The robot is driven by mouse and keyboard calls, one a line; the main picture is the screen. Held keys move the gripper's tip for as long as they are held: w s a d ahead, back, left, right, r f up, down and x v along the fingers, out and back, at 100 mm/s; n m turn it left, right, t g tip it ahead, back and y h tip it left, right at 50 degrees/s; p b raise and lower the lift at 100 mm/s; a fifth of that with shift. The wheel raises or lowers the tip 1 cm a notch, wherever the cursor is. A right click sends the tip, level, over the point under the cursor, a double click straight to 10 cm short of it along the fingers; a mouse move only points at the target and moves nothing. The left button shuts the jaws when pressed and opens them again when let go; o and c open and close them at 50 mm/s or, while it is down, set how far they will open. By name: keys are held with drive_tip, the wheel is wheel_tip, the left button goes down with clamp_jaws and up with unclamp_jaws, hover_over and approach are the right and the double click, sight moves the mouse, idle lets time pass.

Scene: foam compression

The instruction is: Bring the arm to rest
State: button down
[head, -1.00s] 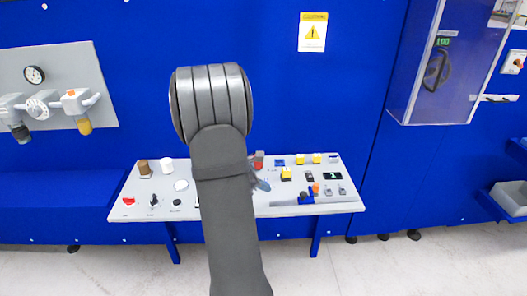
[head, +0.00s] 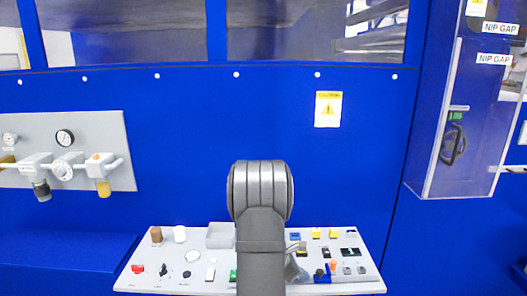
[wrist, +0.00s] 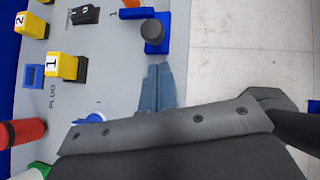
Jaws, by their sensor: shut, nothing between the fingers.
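My gripper (wrist: 159,68) shows in the wrist view with its two blue-grey fingers side by side, shut and empty. The fingers are over the light grey control panel (wrist: 115,65), with their tips just short of a blue block with a dark round knob (wrist: 153,32). I cannot tell their height above the panel. In the head view my arm stands upright in front of the panel (head: 215,280) and hides part of its middle. The gripper is mostly hidden there behind the arm.
Yellow blocks (wrist: 68,67), an empty blue socket (wrist: 34,76) and a red cylinder (wrist: 22,132) stand on the panel. A blue wall (head: 180,130) rises behind it, with valves and a gauge (head: 65,137) at left and a clear guard door (head: 460,150) at right. Floor (wrist: 240,60) lies beyond the panel edge.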

drive_tip(key=shift+w+d+r, duration=0.1)
drive_tip(key=shift+w+d, duration=0.1)
drive_tip(key=shift+d, duration=0.4)
drive_tip(key=shift+w+d, duration=0.15)
drive_tip(key=shift+d, duration=0.45)
drive_tip(key=shift+a, duration=1)
